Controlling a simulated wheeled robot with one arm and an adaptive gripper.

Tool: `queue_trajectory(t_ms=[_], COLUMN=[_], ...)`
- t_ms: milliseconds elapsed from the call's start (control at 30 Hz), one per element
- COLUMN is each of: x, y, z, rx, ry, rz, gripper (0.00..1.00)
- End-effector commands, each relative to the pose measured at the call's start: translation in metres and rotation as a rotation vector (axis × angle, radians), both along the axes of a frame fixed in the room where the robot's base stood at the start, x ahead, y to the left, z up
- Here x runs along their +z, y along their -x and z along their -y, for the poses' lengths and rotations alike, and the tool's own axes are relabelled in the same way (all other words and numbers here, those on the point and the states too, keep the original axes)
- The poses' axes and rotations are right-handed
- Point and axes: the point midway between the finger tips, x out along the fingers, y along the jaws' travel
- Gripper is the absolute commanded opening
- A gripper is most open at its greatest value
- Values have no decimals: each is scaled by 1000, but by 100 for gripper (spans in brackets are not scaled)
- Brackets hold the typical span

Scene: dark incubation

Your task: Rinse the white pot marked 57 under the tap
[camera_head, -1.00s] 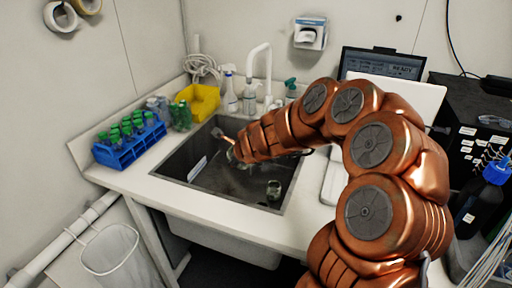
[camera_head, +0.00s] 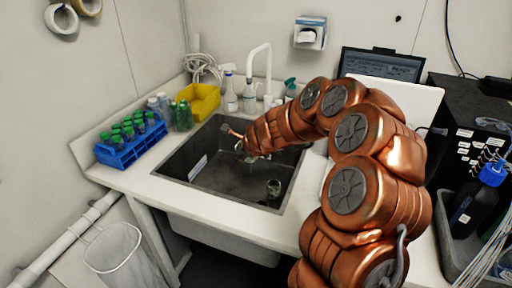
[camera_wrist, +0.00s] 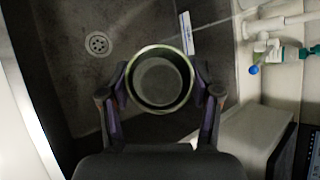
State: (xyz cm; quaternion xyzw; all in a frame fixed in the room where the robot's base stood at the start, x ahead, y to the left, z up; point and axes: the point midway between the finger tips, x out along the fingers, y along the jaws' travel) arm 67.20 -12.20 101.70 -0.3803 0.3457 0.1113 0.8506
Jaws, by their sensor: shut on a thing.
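My gripper (camera_wrist: 160,80) is shut on a round pot (camera_wrist: 159,108) with a pale rim, one finger on each side. I look down into its open top; the inside looks grey and empty. No number shows on it. In the head view the gripper end reaches down over the sink (camera_head: 225,186), and the arm largely hides the pot. The white tap (camera_head: 262,50) rises at the back edge of the sink, behind the gripper. In the wrist view the tap (camera_wrist: 275,24) is at the upper right, apart from the pot.
A drain (camera_wrist: 98,43) and a labelled strip (camera_wrist: 186,33) show in the sink. A small round thing (camera_head: 273,187) sits at its front right. A blue rack (camera_head: 131,151) of green-capped tubes, a yellow container (camera_head: 204,103) and bottles (camera_head: 231,100) stand around the sink.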

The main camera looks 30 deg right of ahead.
Motion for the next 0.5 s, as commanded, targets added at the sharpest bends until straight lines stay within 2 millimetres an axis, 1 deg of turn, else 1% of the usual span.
queue_trajectory(t_ms=[500], x=[0], y=[-14], z=[22], rx=[-2], ry=[21], rz=[-5], gripper=[21])
